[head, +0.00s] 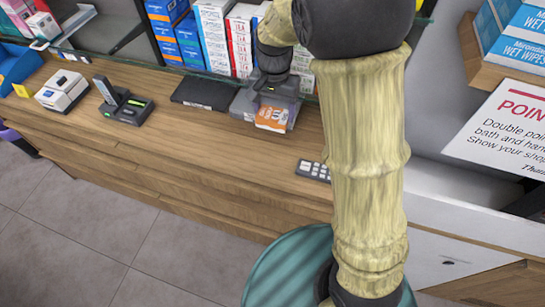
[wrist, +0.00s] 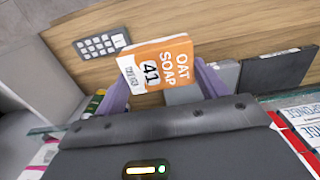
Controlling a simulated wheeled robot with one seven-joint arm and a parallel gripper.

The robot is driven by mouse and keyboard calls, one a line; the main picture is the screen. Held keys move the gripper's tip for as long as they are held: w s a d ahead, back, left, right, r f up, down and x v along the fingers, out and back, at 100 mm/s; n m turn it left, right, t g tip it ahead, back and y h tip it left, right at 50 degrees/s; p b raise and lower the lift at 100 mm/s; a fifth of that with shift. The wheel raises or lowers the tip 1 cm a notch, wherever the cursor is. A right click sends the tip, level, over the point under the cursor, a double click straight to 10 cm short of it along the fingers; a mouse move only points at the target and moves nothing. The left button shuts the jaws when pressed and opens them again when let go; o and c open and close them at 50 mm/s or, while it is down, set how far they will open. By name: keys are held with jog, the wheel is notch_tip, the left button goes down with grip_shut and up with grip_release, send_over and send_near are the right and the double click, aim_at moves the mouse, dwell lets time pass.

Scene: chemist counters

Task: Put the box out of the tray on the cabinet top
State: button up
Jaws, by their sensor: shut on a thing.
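The box is an orange and white carton marked "OAT SOAP" and "41" (wrist: 158,64). In the wrist view my gripper (wrist: 161,72) is shut on it, with one finger on each side. In the head view the box (head: 272,117) hangs under my gripper (head: 272,98) at the back of the wooden cabinet top (head: 225,160). Grey, tray-like sides (wrist: 224,74) show behind and beside the box. My gripper hides most of this thing, and I cannot tell whether the box is clear of it or touching the wood.
A dark flat pad (head: 205,93) lies left of the gripper. A keypad (head: 313,170) lies nearer the front edge. Shelves of boxes (head: 213,40) rise behind. Bare wood lies in front.

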notch_tip(320, 180, down, 14)
jog(key=shift+f+p, duration=0.1)
jog(key=shift+p, duration=0.6)
jog(key=shift+f+p, duration=0.3)
jog(key=shift+f, duration=1.65)
jog(key=o, duration=0.9)
jog(key=shift+f, duration=0.1)
jog(key=shift+o, duration=0.4)
